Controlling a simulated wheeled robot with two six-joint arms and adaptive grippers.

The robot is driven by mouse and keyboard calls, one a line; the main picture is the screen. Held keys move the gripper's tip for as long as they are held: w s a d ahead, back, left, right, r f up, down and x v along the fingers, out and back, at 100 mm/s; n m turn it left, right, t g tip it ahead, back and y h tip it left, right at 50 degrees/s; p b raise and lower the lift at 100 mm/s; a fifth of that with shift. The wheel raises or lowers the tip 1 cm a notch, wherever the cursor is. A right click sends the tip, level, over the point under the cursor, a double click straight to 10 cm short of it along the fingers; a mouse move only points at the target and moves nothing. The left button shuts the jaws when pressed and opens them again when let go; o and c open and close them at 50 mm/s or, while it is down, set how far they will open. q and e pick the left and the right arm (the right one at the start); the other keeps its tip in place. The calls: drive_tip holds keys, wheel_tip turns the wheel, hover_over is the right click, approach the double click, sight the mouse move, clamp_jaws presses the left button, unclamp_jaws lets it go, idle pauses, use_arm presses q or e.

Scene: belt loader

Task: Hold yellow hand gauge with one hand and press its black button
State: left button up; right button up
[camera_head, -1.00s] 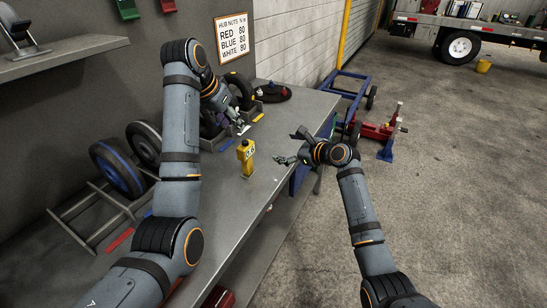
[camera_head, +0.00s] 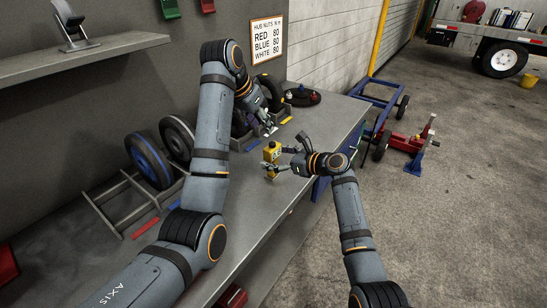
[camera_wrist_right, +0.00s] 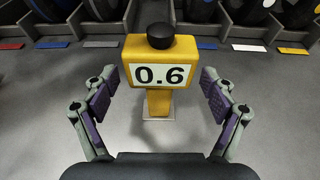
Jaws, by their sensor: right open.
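The yellow hand gauge (camera_head: 271,152) stands upright on the grey workbench. In the right wrist view the gauge (camera_wrist_right: 160,104) faces me with "0.6" on its white display. Its black button (camera_wrist_right: 160,37) is on top, with nothing touching it. My right gripper (camera_wrist_right: 159,98) is open, one purple-padded finger on each side of the gauge, with gaps on both sides. In the head view the right gripper (camera_head: 275,170) is low beside the gauge. My left gripper (camera_head: 269,126) hangs above the bench beyond the gauge; its fingers are too small to judge.
Wheels (camera_head: 148,160) stand in racks along the wall side of the bench (camera_head: 235,225). Coloured strips (camera_wrist_right: 218,44) lie in front of the racks. A black disc (camera_head: 302,97) lies at the bench's far end.

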drive_tip(key=shift+w+a+f, duration=0.25)
drive_tip(key=shift+w+a, duration=0.15)
drive_tip(key=shift+a, duration=0.15)
drive_tip(key=c, duration=1.4)
use_arm(q)
clamp_jaws()
